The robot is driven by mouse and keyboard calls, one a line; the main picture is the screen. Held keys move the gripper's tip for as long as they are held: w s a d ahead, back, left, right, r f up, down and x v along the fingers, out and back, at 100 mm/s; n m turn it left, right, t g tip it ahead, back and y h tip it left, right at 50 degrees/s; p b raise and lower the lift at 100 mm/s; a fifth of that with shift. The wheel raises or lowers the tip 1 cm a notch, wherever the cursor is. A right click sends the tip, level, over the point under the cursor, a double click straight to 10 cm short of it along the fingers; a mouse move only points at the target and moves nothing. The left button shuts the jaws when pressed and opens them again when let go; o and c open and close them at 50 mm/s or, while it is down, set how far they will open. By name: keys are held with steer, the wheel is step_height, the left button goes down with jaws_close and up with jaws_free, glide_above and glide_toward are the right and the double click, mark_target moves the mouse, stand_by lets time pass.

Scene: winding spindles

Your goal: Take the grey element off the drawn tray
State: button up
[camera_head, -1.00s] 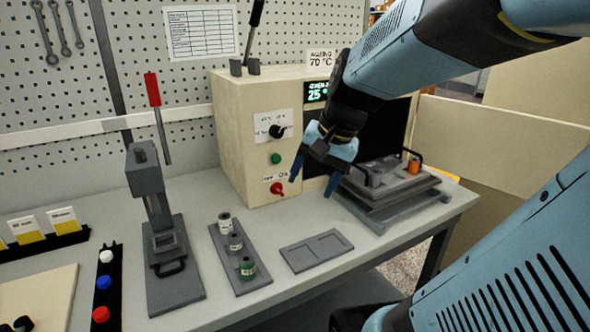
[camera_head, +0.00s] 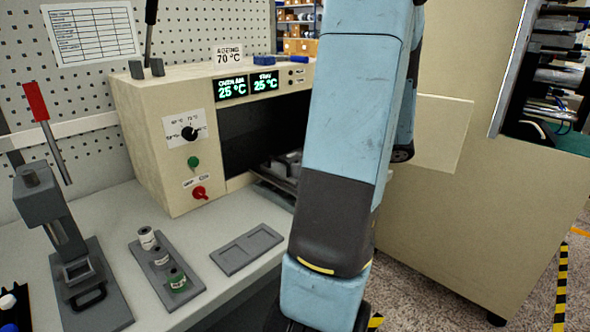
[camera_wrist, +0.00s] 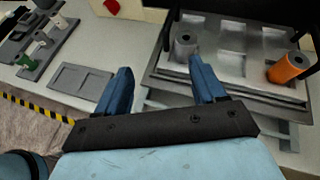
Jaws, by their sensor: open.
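The grey element (camera_wrist: 186,47) is a short upright cylinder in the left part of the drawn tray (camera_wrist: 232,88) in the wrist view. I cannot tell the gap to the element. In the head view my arm hides most of the tray, and the gripper does not show.
The oven (camera_head: 165,150) stands behind the tray, with both displays at 25 °C. A flat grey plate with two recesses (camera_head: 246,249) lies on the bench, left of the tray. A rack (camera_head: 185,300) with several spools and a lever press (camera_head: 60,230) stand further left.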

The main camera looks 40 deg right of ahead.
steer(key=s+d+f+m+t+h, duration=0.1)
steer(key=s+d+m, duration=0.1)
steer(key=d+m, duration=0.15)
glide_toward(296, 169)
steer(key=shift+n, duration=0.45)
steer(key=w, duration=0.1)
steer(key=w+f, duration=0.1)
steer(key=w+d, duration=0.1)
steer(key=shift+w+f, duration=0.35)
steer(key=shift+f, duration=0.05)
steer(key=shift+a+r+x, duration=0.1)
steer(key=shift+r+x, duration=0.05)
steer(key=shift+x, duration=1.3)
steer(key=shift+a+r+x, duration=0.15)
steer(key=shift+x, duration=1.25)
steer(key=shift+c, duration=0.4)
steer(key=c, duration=1.1)
